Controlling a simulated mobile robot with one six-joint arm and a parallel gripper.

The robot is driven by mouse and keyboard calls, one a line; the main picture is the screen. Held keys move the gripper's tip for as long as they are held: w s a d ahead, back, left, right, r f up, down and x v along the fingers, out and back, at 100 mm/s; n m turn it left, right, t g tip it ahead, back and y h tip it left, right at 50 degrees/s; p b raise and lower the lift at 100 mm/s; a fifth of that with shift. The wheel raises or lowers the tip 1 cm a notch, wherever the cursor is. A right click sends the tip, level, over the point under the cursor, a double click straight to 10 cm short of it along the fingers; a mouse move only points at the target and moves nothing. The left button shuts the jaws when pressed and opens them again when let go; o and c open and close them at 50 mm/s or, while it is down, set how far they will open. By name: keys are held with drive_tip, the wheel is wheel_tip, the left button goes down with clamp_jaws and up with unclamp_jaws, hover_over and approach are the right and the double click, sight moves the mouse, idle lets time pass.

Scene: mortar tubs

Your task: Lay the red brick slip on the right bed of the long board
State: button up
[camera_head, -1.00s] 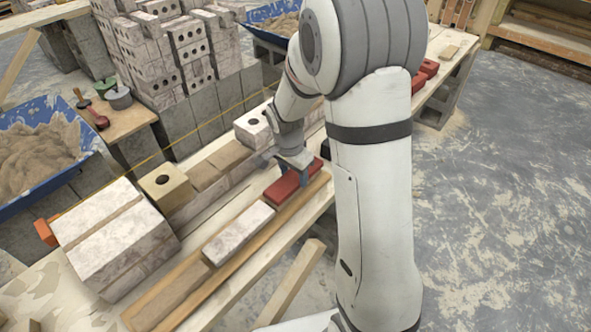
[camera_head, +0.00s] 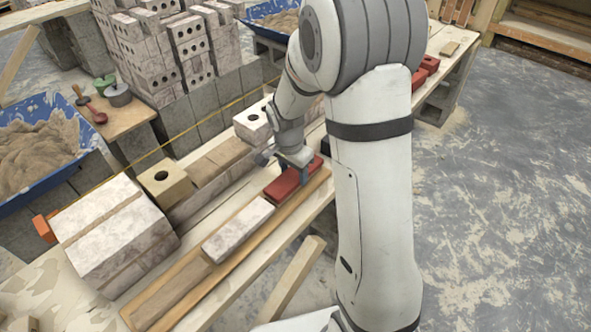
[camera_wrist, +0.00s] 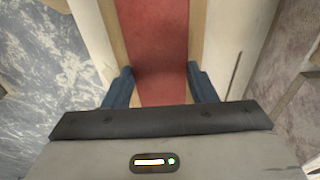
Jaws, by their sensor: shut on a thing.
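The red brick slip (camera_head: 284,184) lies along the long board (camera_head: 264,219), at the board's far right part. A pale, mottled brick slip (camera_head: 238,229) lies on the board to its left, close to its near end. My gripper (camera_head: 292,174) is over the red slip, pointing down. In the wrist view the red slip (camera_wrist: 158,50) runs between the two blue fingers of my gripper (camera_wrist: 160,90), which are shut on it across its width. The slip appears to rest on the board or just above it; I cannot tell which. The bed under the red slip is hidden.
A large pale block (camera_head: 110,235) and a yellowish block with a hole (camera_head: 166,187) stand left of the board. A white holed block (camera_head: 252,124) stands behind my gripper. Sand tubs (camera_head: 45,155) and stacked bricks lie further back. Red bricks (camera_head: 425,70) lie at the far right.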

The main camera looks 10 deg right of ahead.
drive_tip(key=o, duration=1.3)
drive_tip(key=shift+o, duration=0.2)
drive_tip(key=r, duration=0.2)
drive_tip(key=r+p, duration=0.1)
drive_tip(key=r, duration=0.4)
drive_tip(key=shift+s+a+r+p, duration=0.3)
drive_tip(key=shift+a+r, duration=0.05)
drive_tip(key=shift+r, duration=0.05)
drive_tip(key=s+d+r+n+t+p, duration=0.1)
drive_tip(key=s+r+n+p, duration=0.4)
drive_tip(key=s+r, duration=0.5)
drive_tip(key=s+r+n+y+p, duration=0.1)
drive_tip(key=s+r+n+p, duration=0.4)
drive_tip(key=s+r+p, duration=0.4)
wheel_tip(320, 180, up, 5)
drive_tip(key=shift+s+d+f+n+t, duration=0.1)
drive_tip(key=shift+s+d+n+t, duration=0.3)
drive_tip(key=shift+s, duration=0.35)
